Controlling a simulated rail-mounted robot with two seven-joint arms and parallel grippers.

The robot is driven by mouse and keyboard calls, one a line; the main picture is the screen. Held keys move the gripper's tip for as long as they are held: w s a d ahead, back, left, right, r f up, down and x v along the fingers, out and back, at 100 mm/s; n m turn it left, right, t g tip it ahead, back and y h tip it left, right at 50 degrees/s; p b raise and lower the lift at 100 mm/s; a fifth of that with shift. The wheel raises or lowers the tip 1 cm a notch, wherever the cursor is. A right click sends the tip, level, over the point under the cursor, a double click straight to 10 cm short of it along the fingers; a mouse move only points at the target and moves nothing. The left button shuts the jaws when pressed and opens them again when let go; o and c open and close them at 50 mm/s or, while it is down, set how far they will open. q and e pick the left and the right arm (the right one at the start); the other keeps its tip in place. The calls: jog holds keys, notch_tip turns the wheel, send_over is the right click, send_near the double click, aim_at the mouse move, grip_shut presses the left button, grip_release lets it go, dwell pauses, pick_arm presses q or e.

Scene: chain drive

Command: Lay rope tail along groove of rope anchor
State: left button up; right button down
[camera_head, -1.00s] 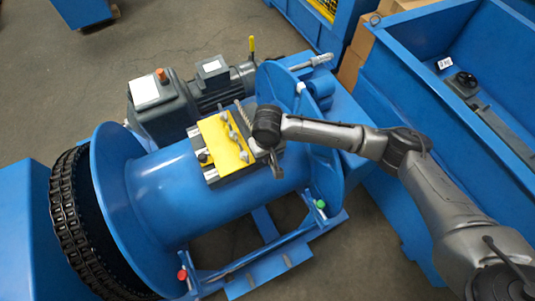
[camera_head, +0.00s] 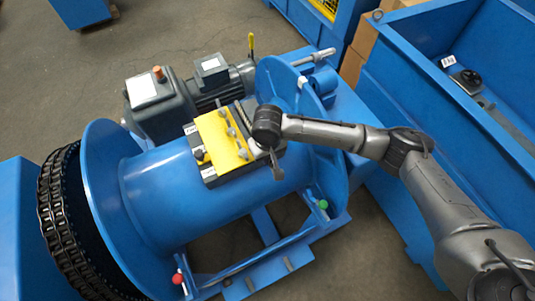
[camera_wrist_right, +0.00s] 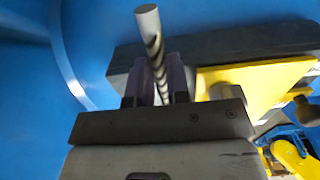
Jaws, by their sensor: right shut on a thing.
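The rope anchor is a yellow plate (camera_head: 216,136) with several bolts on a dark base block, fixed on the blue drum. In the right wrist view its yellow plate (camera_wrist_right: 262,80) is at the right and its dark base (camera_wrist_right: 225,50) runs behind the fingers. My right gripper (camera_wrist_right: 157,85) is shut on the grey rope tail (camera_wrist_right: 149,24), whose round end sticks out past the fingertips, beside the yellow plate. In the head view the right gripper (camera_head: 274,160) is at the anchor's right end. I cannot tell whether the tail touches the groove. My left gripper is out of view.
The blue drum (camera_head: 160,190) has a large flange on each side, with a black chain (camera_head: 62,225) at the left. A grey motor (camera_head: 215,85) stands behind it. A blue bin (camera_head: 440,110) is at the right.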

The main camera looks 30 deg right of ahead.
jog(key=shift+f, duration=0.3)
